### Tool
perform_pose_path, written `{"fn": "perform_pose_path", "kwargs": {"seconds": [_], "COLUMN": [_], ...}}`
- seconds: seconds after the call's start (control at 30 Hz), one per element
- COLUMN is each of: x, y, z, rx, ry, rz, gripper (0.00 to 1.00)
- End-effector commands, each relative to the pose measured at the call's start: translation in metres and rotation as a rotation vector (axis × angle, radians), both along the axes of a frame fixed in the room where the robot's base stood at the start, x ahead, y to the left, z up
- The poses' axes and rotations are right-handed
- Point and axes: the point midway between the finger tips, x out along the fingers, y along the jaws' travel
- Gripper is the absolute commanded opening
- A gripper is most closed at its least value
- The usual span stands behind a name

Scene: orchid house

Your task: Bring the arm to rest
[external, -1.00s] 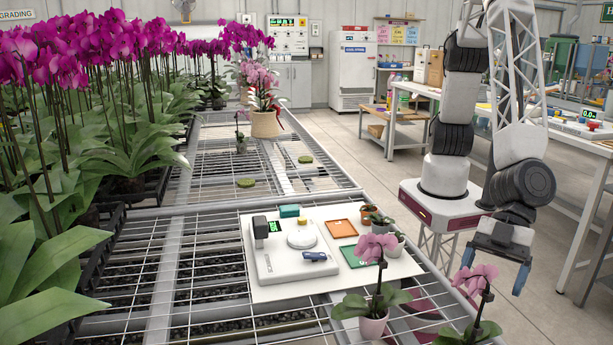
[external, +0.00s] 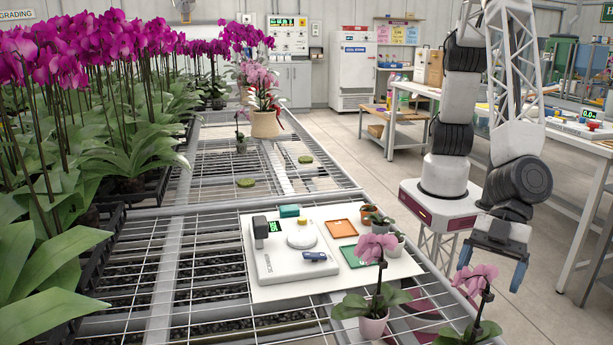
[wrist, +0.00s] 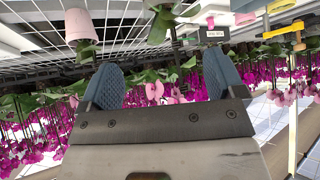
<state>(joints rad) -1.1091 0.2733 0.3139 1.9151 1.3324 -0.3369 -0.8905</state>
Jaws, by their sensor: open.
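My gripper (external: 492,270) hangs at the right of the external view, beside the wire bench and above the floor, with its blue fingertips spread apart. In the external view, a pink orchid in a pale pot (external: 374,325) stands at the bench's near edge. Another pink orchid (external: 478,285) stands at the lower right, close in the picture to the gripper.
A white board (external: 270,293) on the wire bench (external: 170,270) holds a scale (external: 290,265), an orange tray (external: 341,228), a green tray (external: 356,255) and small pots. Dense magenta orchids (external: 90,60) fill the left. A white worktable (external: 570,165) stands at right, with open floor between.

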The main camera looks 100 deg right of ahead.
Motion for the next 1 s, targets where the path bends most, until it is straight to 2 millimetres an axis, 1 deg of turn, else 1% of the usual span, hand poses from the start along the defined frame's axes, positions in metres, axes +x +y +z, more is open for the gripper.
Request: {"fn": "perform_pose_path", "kwargs": {"seconds": [0.17, 0.27, 0.37, 0.5, 0.57, 0.7, 0.87, 1.0], "x": [0.018, 0.032, 0.047, 0.066, 0.074, 0.087, 0.096, 0.1], "y": [-0.02, -0.038, -0.062, -0.1, -0.116, -0.157, -0.207, -0.251], "z": [0.019, 0.036, 0.055, 0.081, 0.092, 0.116, 0.141, 0.161], "rx": [0.025, 0.047, 0.069, 0.096, 0.106, 0.125, 0.137, 0.139], "ry": [0.013, 0.026, 0.042, 0.066, 0.077, 0.101, 0.13, 0.153], "rz": [-0.002, -0.002, -0.004, -0.003, -0.003, -0.005, -0.011, -0.017], "gripper": [0.88, 0.88, 0.88, 0.88, 0.88, 0.88, 0.88, 0.88]}}
